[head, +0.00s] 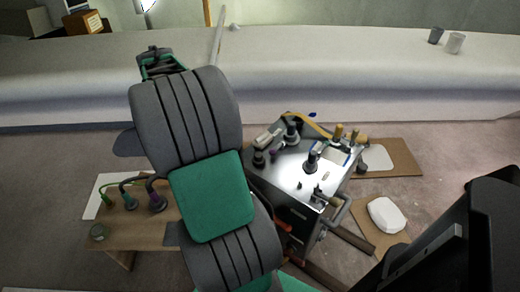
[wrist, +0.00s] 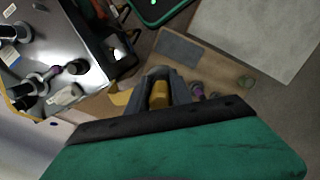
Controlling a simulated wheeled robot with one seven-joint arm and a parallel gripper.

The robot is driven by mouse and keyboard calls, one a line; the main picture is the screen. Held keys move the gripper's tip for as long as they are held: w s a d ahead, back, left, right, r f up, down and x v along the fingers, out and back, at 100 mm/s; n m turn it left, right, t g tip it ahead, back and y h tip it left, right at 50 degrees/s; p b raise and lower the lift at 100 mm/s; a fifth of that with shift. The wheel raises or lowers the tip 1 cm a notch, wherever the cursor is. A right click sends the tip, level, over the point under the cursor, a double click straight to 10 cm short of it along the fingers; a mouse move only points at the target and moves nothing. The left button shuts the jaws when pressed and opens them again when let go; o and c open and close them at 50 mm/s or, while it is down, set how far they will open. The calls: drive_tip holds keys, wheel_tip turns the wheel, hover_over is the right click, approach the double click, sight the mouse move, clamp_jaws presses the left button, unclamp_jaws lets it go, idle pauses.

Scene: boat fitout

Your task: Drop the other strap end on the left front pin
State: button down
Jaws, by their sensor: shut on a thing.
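The metal box (head: 285,180) stands right of my arm in the head view, with several dark upright pins on its shiny top. A dark pin (head: 258,158) stands at the top's left edge; I cannot tell surely that it is the left front one. A yellow strap (head: 312,124) arches along the back of the top toward a yellow-capped post (head: 338,131). In the wrist view my gripper (wrist: 160,88) is shut on a yellow piece, the strap end (wrist: 159,96), beside the box (wrist: 60,40). My gripper is hidden behind my arm in the head view.
A white rounded block (head: 386,214) lies on a board at right.

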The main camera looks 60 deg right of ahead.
drive_tip(key=s+d+f+m+p, duration=0.2)
drive_tip(key=s+d+m+p, duration=0.15)
drive_tip(key=s+d, duration=0.95)
drive_tip(key=s+d+f+m+p, duration=0.1)
drive_tip(key=s+f+p, duration=0.1)
drive_tip(key=s, duration=0.7)
drive_tip(key=s+d+f+m+p, duration=0.1)
drive_tip(key=s+d+f+p, duration=0.1)
drive_tip(key=s, duration=0.7)
drive_tip(key=shift+y, duration=0.3)
wheel_tip(320, 180, down, 5)
drive_tip(key=b, duration=0.5)
drive_tip(key=shift+a, duration=0.15)
drive_tip(key=shift+r, duration=0.25)
drive_tip(key=shift+s+a+f+p, duration=0.1)
drive_tip(key=shift+a+p, duration=0.1)
drive_tip(key=shift+p, duration=0.1)
drive_tip(key=shift+f, duration=0.15)
drive_tip(key=shift+f, duration=0.6)
drive_tip(key=shift+f+b, duration=0.2)
drive_tip(key=shift+b, duration=0.1)
drive_tip(key=shift+f, duration=0.45)
